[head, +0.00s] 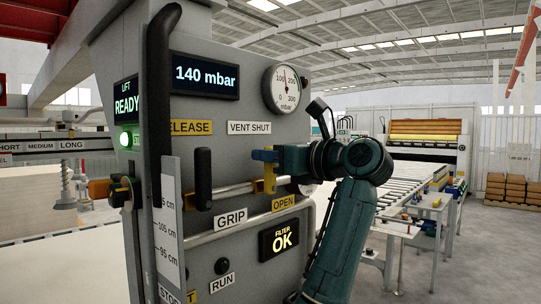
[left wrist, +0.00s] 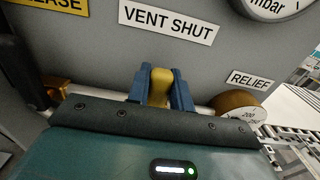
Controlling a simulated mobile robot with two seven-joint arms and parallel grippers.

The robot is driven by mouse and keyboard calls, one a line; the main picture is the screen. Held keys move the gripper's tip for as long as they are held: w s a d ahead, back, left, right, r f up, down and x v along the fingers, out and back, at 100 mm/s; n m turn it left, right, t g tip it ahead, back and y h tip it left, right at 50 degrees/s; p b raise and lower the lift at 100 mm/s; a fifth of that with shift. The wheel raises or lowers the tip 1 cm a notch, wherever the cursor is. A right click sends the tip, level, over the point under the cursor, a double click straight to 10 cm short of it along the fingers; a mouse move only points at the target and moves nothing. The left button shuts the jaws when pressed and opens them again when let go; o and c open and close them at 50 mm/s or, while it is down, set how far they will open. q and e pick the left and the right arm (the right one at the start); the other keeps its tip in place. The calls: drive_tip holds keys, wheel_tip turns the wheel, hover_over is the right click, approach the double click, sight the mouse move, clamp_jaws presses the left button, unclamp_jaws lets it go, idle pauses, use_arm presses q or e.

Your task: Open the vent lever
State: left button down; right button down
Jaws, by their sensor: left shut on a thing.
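The yellow vent lever (head: 270,180) stands upright on the metal pipe across the grey panel, below the "VENT SHUT" label (head: 249,128) and above and left of the yellow "OPEN" label (head: 284,203). My left gripper (head: 266,156) reaches in from the right with its blue fingers shut on the upper part of the lever. In the left wrist view the yellow lever (left wrist: 159,87) shows between the two blue fingers, under the "VENT SHUT" label (left wrist: 167,21); its lower part is hidden by the gripper body. My right gripper is not in view.
A black upright handle (head: 203,178) stands left of the lever, and a long dark handle (head: 159,110) runs down the panel's left edge. A pressure gauge (head: 286,88) is above. A brass relief knob (left wrist: 238,104) sits close right of the fingers. The display reads 140 mbar.

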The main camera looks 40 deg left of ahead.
use_arm(q)
drive_tip(key=shift+w+m, duration=0.15)
drive_tip(key=shift+m, duration=0.15)
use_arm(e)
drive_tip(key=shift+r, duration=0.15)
use_arm(q)
drive_tip(key=shift+w+r+p, duration=0.1)
drive_tip(key=shift+p, duration=0.25)
drive_tip(key=w+m+p, duration=0.1)
drive_tip(key=m, duration=0.1)
drive_tip(key=w+m+p, duration=0.1)
drive_tip(key=m, duration=0.1)
drive_tip(key=w+f+m+p, duration=0.1)
drive_tip(key=m, duration=0.1)
drive_tip(key=shift+d+f, duration=0.1)
drive_tip(key=shift+d, duration=0.05)
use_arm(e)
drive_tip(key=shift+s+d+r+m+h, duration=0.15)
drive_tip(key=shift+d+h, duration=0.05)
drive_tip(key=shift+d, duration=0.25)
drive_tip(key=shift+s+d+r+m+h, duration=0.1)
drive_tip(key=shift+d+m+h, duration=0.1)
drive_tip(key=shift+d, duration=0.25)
use_arm(q)
drive_tip(key=shift+w+f+m+p, duration=0.1)
drive_tip(key=shift+m+p, duration=0.2)
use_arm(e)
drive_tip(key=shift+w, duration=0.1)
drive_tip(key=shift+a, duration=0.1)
